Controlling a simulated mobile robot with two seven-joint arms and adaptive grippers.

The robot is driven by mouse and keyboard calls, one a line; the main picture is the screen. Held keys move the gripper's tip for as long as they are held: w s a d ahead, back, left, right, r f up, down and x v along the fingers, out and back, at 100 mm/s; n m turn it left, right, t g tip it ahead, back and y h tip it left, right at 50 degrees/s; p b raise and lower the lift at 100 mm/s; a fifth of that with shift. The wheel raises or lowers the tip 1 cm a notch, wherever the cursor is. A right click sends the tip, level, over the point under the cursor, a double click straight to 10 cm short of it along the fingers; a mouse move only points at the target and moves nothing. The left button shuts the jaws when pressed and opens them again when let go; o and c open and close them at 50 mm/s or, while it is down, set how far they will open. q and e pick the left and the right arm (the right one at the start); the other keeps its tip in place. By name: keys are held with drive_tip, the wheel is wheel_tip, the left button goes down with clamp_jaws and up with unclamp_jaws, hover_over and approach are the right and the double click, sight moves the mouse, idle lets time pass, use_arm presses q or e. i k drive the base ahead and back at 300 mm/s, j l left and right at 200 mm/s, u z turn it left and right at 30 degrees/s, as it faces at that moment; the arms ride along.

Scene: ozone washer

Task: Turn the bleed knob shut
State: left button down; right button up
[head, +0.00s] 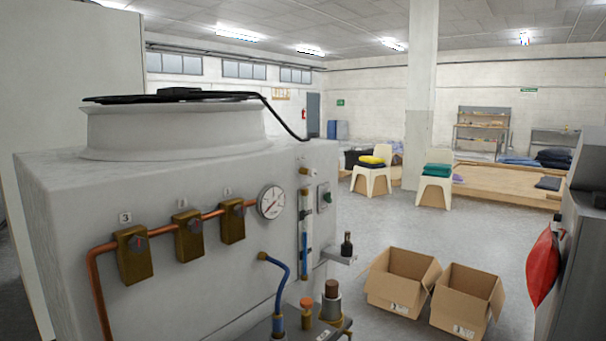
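The grey washer cabinet (200,285) fills the left and middle of the head view. A copper pipe (160,228) on its face carries three brass valve blocks, at left (134,262), middle (188,243) and right (232,226). A round gauge (271,202) sits at the pipe's right end. Low at the cabinet's right corner are a small orange-red knob (306,303) and a brown-topped fitting (331,289). I cannot tell which part is the bleed knob, nor whether it is shut. Neither of my grippers is in view.
A blue hose (285,277) runs down the cabinet front. A small dark bottle (347,246) stands on a side shelf. Two open cardboard boxes (401,283) (468,301) lie on the floor to the right. A red item (543,266) hangs at the right edge. Open floor lies beyond.

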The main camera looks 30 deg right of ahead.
sight(312, 172)
drive_tip(key=z, duration=1)
drive_tip(key=i+l+z, duration=0.2)
drive_tip(key=z, duration=0.2)
drive_tip(key=i+l+z, duration=0.1)
drive_tip(key=z, duration=0.3)
drive_tip(key=i+z, duration=0.35)
drive_tip(key=i+j+z, duration=0.1)
drive_tip(key=i, duration=1.55)
drive_tip(key=i+j+u, duration=0.1)
drive_tip(key=i+u, duration=0.25)
drive_tip(key=i, duration=0.25)
drive_tip(key=i+u, duration=0.35)
drive_tip(key=i, duration=0.2)
drive_tip(key=i+l+u, duration=0.35)
drive_tip(key=i, duration=0.2)
drive_tip(key=i+u, duration=0.15)
drive_tip(key=u, duration=0.3)
drive_tip(key=i+u, duration=0.2)
drive_tip(key=u, duration=0.2)
drive_tip(key=i+l+u, duration=0.1)
drive_tip(key=u, duration=0.35)
drive_tip(key=i+l+u, duration=0.15)
drive_tip(key=u, duration=2.25)
